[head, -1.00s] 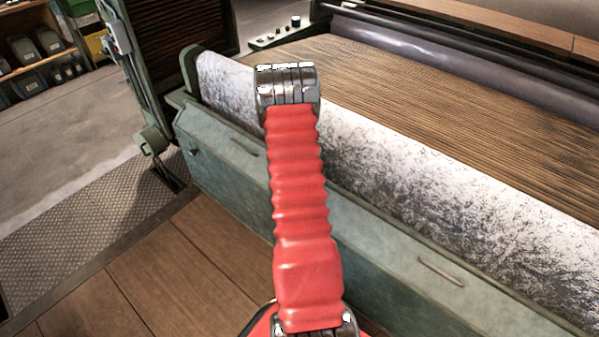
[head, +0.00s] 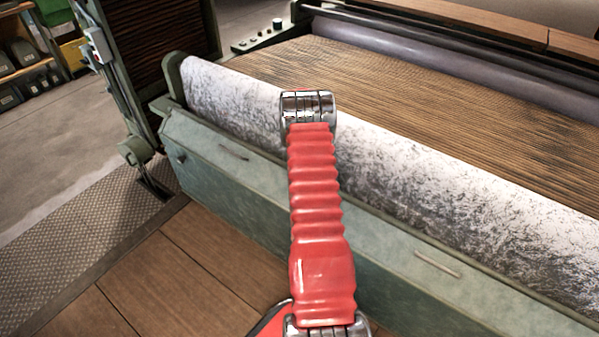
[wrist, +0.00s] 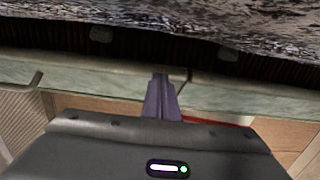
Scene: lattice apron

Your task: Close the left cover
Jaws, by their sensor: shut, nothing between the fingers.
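A long pale green panel runs along the front of the machine, below a mottled white roll. Its left part, which I take as the left cover (head: 215,165), has a small slot-like handle near its upper edge. A second handle (head: 437,264) is on the right part. My red arm hides the middle of the panel. In the wrist view, my gripper (wrist: 160,77) is shut and empty, its purple fingers over the green panels near a narrow seam. A dark gap lies between the panels and the roll. Contact is unclear, and the head view hides the gripper.
The mottled roll (head: 430,185) runs behind the panel, with brown ribbed material (head: 390,95) beyond it. A green-grey post with a lever (head: 135,150) stands at the left end. Wooden boards (head: 170,285) and a textured metal mat (head: 80,245) cover the floor in front.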

